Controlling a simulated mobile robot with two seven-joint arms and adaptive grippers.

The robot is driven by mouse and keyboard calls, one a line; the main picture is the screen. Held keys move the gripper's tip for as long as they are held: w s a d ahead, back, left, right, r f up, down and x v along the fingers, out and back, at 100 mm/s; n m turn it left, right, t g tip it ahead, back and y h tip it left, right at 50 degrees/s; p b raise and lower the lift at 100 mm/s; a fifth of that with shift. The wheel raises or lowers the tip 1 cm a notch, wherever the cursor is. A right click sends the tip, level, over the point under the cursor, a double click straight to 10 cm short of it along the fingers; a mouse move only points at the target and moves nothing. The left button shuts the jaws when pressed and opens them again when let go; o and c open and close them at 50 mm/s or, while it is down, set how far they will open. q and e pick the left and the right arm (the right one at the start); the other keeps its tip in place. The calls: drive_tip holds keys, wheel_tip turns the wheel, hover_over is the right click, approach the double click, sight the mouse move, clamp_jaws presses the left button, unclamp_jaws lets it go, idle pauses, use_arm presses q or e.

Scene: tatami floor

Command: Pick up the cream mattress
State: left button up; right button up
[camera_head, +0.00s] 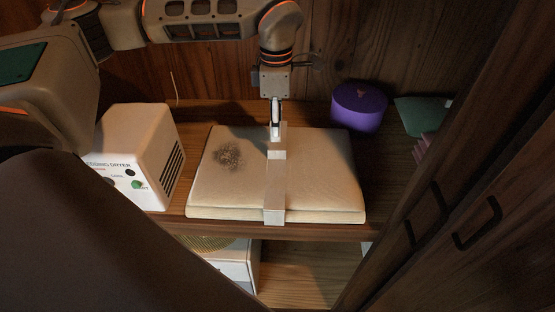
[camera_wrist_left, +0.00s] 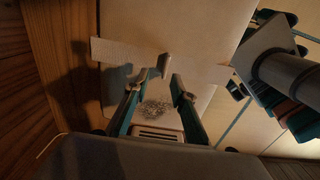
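The cream mattress (camera_head: 320,180) lies folded flat on a wooden shelf, with a dark speckled stain on its left half. A pale strap (camera_head: 274,205) runs front to back around its middle, with a small raised tab (camera_head: 277,155). My left gripper (camera_head: 276,133) points down over the far part of the strap. In the left wrist view its two teal-sided fingers (camera_wrist_left: 158,82) stand apart, with the tab (camera_wrist_left: 163,66) near and between their tips. The mattress (camera_wrist_left: 205,18) and strap (camera_wrist_left: 115,51) show there too. I cannot tell whether the fingers touch the tab.
A white dryer box (camera_head: 130,160) stands close left of the mattress. A purple round container (camera_head: 359,106) and a green item (camera_head: 422,112) are behind to the right. A wooden door with dark handles (camera_head: 478,222) borders the right. A white appliance (camera_head: 232,265) sits below the shelf (camera_head: 325,232).

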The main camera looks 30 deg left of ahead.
sight(277, 150)
use_arm(q)
drive_tip(key=f, duration=0.4)
drive_tip(key=s+f, duration=0.1)
drive_tip(key=f, duration=0.1)
drive_tip(key=shift+d+f, duration=0.15)
drive_tip(key=shift+d, duration=0.25)
drive_tip(key=shift+f, duration=0.55)
clamp_jaws()
drive_tip(key=shift+w+r, duration=0.1)
